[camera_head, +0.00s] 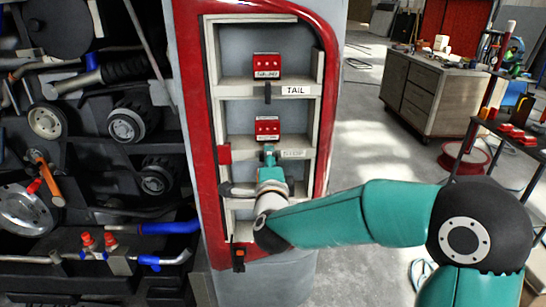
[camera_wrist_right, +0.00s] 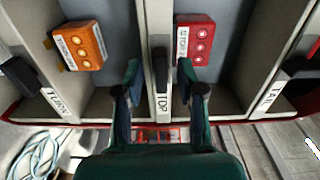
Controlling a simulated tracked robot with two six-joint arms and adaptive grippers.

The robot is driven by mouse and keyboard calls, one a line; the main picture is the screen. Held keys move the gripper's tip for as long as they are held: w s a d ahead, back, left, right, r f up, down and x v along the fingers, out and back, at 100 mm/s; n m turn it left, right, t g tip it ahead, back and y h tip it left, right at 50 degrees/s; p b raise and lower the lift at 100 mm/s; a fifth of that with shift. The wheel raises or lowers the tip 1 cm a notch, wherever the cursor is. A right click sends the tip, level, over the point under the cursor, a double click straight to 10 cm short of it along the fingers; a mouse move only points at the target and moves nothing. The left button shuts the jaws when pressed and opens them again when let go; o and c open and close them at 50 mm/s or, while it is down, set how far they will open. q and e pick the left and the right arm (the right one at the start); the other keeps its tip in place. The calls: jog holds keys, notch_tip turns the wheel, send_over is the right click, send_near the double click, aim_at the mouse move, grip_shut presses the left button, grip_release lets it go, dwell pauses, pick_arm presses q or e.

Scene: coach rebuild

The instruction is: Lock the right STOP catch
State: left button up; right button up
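The STOP label (camera_head: 293,153) is on a shelf edge of the red-framed cabinet, below a red box (camera_head: 267,128). My right gripper (camera_head: 269,154) is at this edge and hides the catch in the head view. In the right wrist view, the black STOP catch (camera_wrist_right: 160,70) stands between the two spread fingers of my right gripper (camera_wrist_right: 160,82). Gaps show on both sides of the catch, so the gripper is open around it. The STOP label (camera_wrist_right: 163,106) shows partly below the catch. My left gripper is not in view.
The TAIL label (camera_head: 295,90) and a black catch (camera_head: 267,92) are on the shelf edge above. An orange box (camera_wrist_right: 81,46) sits in the neighbouring compartment. Machine parts crowd the left, and a wooden cabinet (camera_head: 432,95) stands at the back right.

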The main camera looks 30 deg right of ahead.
jog(key=shift+w, duration=0.1)
grip_shut()
jog(key=n, duration=1.7)
jog(key=shift+f+n+p, duration=0.3)
jog(key=shift+f+n, duration=0.1)
dwell(0.3)
dwell(0.5)
grip_release()
jog(key=shift+r, duration=0.25)
